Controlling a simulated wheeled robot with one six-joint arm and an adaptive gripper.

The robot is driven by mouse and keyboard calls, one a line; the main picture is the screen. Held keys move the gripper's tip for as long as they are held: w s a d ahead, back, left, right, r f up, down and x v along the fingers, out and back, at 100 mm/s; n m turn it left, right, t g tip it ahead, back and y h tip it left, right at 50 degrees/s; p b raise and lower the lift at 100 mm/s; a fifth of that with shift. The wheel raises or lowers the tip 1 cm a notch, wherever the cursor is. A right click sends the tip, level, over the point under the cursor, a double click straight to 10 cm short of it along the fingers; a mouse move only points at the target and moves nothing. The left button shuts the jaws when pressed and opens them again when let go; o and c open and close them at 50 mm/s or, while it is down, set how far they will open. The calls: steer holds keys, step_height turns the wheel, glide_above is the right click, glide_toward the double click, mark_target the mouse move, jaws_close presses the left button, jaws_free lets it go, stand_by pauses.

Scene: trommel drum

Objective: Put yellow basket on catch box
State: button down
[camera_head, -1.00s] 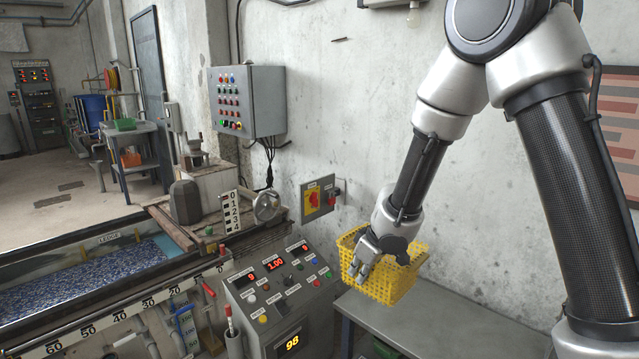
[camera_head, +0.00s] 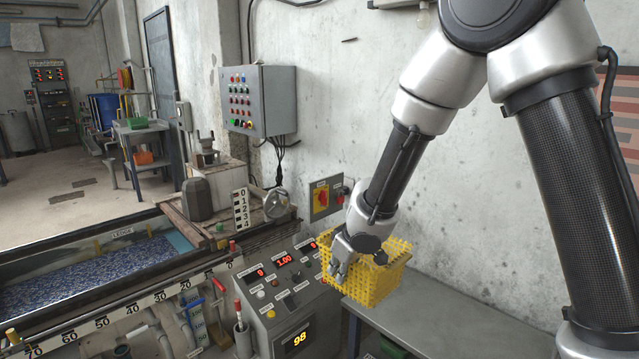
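The yellow basket (camera_head: 378,282), a perforated open-topped box, hangs at my gripper (camera_head: 340,272), right of the control console and over the left end of the grey bench. My gripper reaches down at the basket's left side and its fingers appear closed on the rim. The exact contact is partly hidden by the gripper itself. The basket is slightly tilted. I cannot tell for sure which thing is the catch box; no label for it is readable.
The control console (camera_head: 290,292) stands close left of the basket. The grey bench (camera_head: 440,322) has a bare top. A long trough (camera_head: 85,268) of blue granules with a numbered scale lies at the left. A wall switch plate (camera_head: 325,197) and grey control cabinet (camera_head: 260,100) are behind.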

mark_target(386, 251)
steer(key=w+d+r+m, duration=0.1)
steer(key=d, duration=0.3)
steer(key=w+d+r+m+h, duration=0.1)
steer(key=w+d+m, duration=0.1)
steer(key=d, duration=0.2)
steer(key=w+d+m, duration=0.1)
steer(key=d, duration=0.3)
steer(key=shift+w+d+r+m+t+h, duration=0.2)
steer(key=shift+w+r+m+t+h, duration=0.1)
steer(key=shift+r+h, duration=0.1)
steer(key=d+r+m+h, duration=0.1)
steer(key=d+m, duration=0.3)
steer(key=d, duration=0.8)
steer(key=shift+w+r+m+h, duration=0.3)
steer(key=shift+w+r+h, duration=0.1)
steer(key=shift+r, duration=0.4)
